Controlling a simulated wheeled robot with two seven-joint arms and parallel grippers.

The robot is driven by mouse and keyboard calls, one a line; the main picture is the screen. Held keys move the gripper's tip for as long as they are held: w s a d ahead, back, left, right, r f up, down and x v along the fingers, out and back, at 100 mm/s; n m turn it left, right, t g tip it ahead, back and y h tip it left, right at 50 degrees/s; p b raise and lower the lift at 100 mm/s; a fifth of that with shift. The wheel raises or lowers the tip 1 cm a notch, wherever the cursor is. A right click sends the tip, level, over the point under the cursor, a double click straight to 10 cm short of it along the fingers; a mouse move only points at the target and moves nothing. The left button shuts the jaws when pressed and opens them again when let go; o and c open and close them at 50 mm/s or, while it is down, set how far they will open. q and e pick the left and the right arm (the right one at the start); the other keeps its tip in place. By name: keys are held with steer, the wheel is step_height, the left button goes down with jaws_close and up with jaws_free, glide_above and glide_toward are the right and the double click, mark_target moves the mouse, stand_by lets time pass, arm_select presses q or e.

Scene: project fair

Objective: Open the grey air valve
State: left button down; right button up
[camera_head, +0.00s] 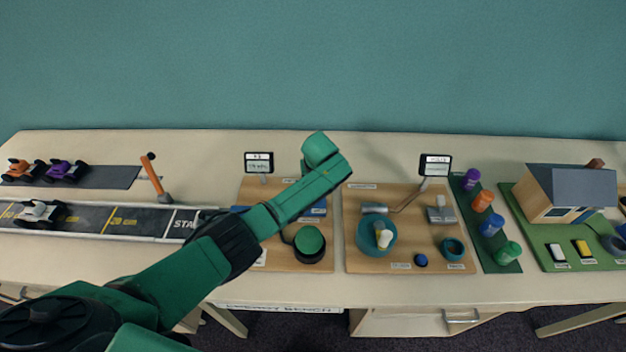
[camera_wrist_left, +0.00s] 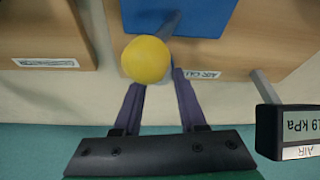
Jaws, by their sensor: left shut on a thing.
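In the left wrist view a yellow ball knob (camera_wrist_left: 147,60) sits at the end of a dark grey-blue bar (camera_wrist_left: 166,22) that runs towards a blue block (camera_wrist_left: 196,16) on a wooden board. My left gripper (camera_wrist_left: 158,80) is shut on this knobbed lever, its two fingers reaching to either side of the ball's near edge. The ball hides part of the fingertips. In the head view my green forearm hides this gripper and the lever; part of the blue block (camera_head: 317,209) shows beside the arm. I cannot make out the grey valve body. My right gripper is not in view.
A small display (camera_wrist_left: 297,128) reading kPa and AIR stands close to my left gripper; it also shows in the head view (camera_head: 259,162). A toy-car track (camera_head: 90,218) lies left.

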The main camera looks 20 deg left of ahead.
arm_select(q)
steer(key=shift+d+f+n+g+y+b, duration=0.15)
steer(key=shift+f+n+g+y+b, duration=0.15)
steer(key=shift+n+b, duration=0.5)
steer(key=n+g+y+b, duration=0.1)
steer(key=n+b, duration=0.3)
steer(key=shift+w+b, duration=0.15)
steer(key=shift+b, duration=0.15)
steer(key=shift+r+n+y+b, duration=0.25)
steer(key=shift+n+y+b, duration=0.05)
steer(key=shift+n+b, duration=0.6)
steer(key=shift+c, duration=2.3)
jaws_free()
steer(key=shift+d+r, duration=0.1)
steer(key=shift+r, duration=0.05)
